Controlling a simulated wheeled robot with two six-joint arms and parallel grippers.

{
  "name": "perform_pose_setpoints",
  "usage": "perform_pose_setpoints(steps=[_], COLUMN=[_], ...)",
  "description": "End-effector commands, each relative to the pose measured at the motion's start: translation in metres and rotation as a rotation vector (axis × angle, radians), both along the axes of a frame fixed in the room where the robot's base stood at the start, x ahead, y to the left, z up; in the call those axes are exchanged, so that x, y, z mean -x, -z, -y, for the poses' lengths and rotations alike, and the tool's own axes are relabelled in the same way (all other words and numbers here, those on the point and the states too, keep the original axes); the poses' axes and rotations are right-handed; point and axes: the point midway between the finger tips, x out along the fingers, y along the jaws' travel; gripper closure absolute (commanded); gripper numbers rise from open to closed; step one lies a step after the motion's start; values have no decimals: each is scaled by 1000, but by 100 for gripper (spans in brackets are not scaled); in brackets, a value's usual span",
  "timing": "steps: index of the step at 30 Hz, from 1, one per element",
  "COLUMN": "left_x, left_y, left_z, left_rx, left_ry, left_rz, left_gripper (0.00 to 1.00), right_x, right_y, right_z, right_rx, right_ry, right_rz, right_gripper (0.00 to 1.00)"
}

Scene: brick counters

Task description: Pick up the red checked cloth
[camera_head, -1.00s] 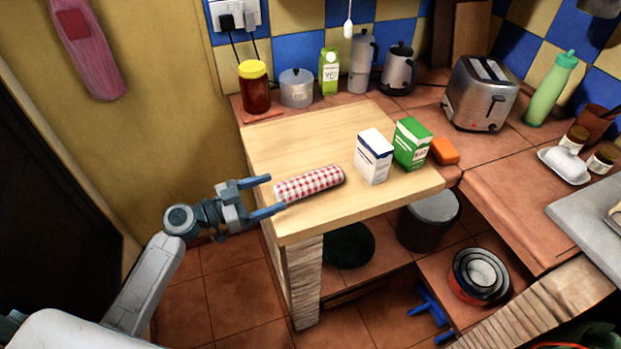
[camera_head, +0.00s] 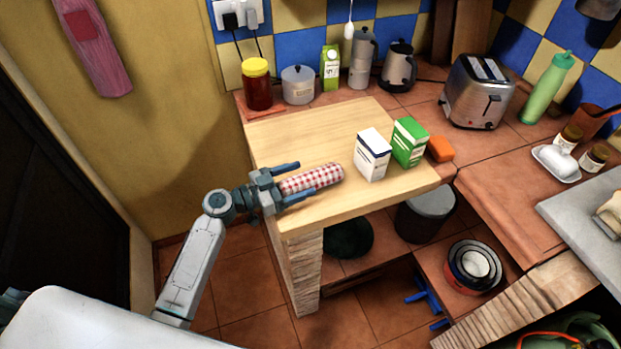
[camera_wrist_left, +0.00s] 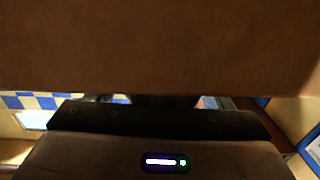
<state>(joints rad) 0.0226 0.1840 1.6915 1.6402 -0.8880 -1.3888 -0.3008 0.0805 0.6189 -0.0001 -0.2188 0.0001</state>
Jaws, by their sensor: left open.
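The red checked cloth (camera_head: 318,178) is a rolled bundle lying on the wooden board at the counter's left end. My left gripper (camera_head: 300,182) is open, with one blue finger on the far side of the cloth's left end and one on the near side. The palm is close to that end of the cloth. The left wrist view is mostly filled by a dark brown surface that I cannot identify, and the cloth cannot be made out there. My right gripper is not in view.
The wooden board (camera_head: 300,141) has free room behind the cloth. A white box (camera_head: 372,155) and a green box (camera_head: 409,143) stand right of it, beside an orange block (camera_head: 440,149). A red jar (camera_head: 257,88), a pot (camera_head: 298,86) and a carton (camera_head: 330,68) line the back.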

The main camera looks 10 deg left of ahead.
Motion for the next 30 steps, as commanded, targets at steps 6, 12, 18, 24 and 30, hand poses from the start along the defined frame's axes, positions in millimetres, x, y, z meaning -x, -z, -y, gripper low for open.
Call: perform_pose_setpoints(steps=[6,12,18,24,30], left_x=[0,0,0,0,18], left_y=[0,0,-2,-17,-32], left_z=[0,0,0,0,3], left_rx=[0,1,1,-1,0], left_ry=[0,0,0,0,1], left_rz=[0,1,1,4,-1], left_gripper=[65,74,74,74,74], right_x=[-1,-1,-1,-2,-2], right_y=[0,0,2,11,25], right_z=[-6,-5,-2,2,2], right_rx=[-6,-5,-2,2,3], right_ry=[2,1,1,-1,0], right_rz=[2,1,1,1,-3], right_gripper=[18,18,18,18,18])
